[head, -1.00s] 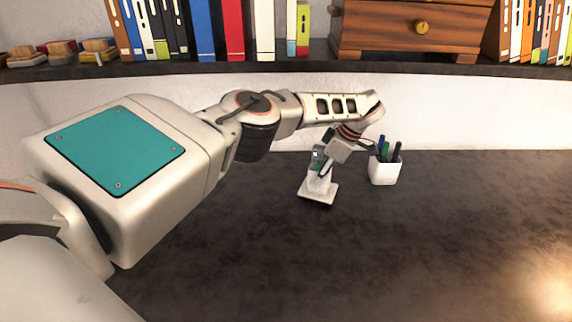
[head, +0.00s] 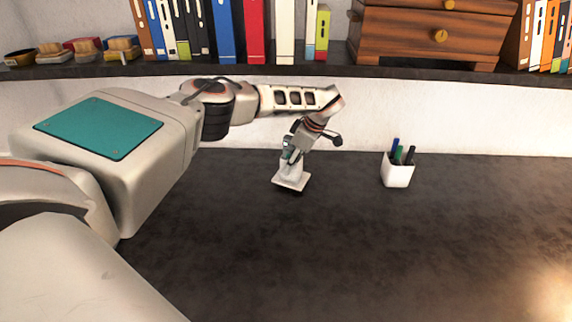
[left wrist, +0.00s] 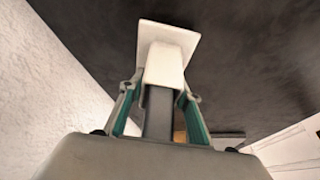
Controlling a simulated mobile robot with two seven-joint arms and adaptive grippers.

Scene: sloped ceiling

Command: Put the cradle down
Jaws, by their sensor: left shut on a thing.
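The cradle (head: 291,181) is a small white piece with a square flat plate at its lower end and a narrower block above. My left gripper (head: 291,156) is shut on the upper part of the cradle, above the dark desk. The plate is slightly tilted in the head view, and I cannot tell whether it touches the desk. In the left wrist view, the green-lined fingers (left wrist: 160,92) are on either side of the cradle's stem, with the plate (left wrist: 185,38) beyond them. My right gripper is not in view.
A white cup with pens (head: 397,172) stands on the desk (head: 400,250) to the right of the cradle. The desk in front and to the right is clear. Behind is a white wall, with a shelf (head: 300,72) above holding binders and a wooden drawer box (head: 432,35).

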